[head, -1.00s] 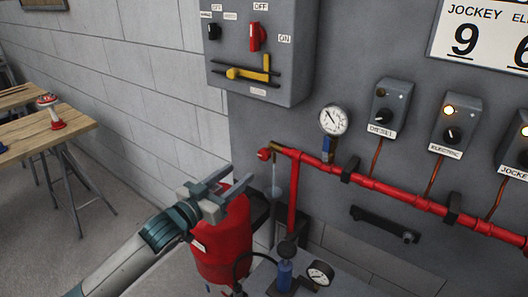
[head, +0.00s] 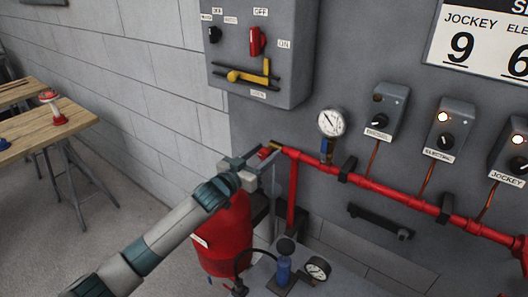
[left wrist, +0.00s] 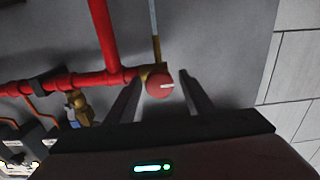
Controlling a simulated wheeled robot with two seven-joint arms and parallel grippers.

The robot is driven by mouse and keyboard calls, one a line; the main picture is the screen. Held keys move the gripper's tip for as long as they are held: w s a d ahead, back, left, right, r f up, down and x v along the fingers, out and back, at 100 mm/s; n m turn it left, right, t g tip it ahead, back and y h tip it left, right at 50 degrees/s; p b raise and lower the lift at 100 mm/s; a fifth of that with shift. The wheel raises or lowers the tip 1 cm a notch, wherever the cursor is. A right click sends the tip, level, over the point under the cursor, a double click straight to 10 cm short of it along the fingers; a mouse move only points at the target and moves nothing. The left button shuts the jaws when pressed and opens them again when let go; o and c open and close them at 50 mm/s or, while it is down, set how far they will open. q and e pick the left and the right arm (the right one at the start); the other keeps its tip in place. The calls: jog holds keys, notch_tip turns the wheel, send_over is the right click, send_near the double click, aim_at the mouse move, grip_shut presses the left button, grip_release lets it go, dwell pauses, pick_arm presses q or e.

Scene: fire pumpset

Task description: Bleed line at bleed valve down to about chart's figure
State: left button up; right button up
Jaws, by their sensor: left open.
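The bleed valve is a round red knob with a white mark (left wrist: 160,86), on a brass fitting at the end of the red pipe (head: 400,198). In the head view the knob (head: 265,152) is partly behind my left gripper (head: 266,162). In the left wrist view my left gripper (left wrist: 160,80) is open, with the knob between its two fingers in the picture; I see no contact. The pressure gauge (head: 332,122) has a white dial above the pipe; its reading is too small to tell. The chart (head: 480,40) shows JOCKEY 9 and a cut-off column starting with 6. My right gripper is out of view.
A red tank (head: 225,235) stands below my left gripper. A grey switch box (head: 262,50) hangs above it. Control boxes marked DIESEL (head: 384,110), ELECTRIC (head: 449,128) and JOCKEY (head: 511,150) line the wall. A wooden table (head: 50,128) is at left.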

pick_arm(q)
jog(key=c, duration=1)
jog(key=shift+m, duration=0.3)
jog(key=m, duration=0.4)
jog(key=shift+d+b, duration=0.1)
jog(key=shift+b, duration=0.25)
jog(key=m, duration=0.4)
jog(key=shift+f+m, duration=0.1)
jog(key=shift+m, duration=0.2)
jog(key=m, duration=0.4)
jog(key=shift+s+d, duration=0.1)
jog(key=m, duration=0.5)
jog(key=shift+f, duration=0.15)
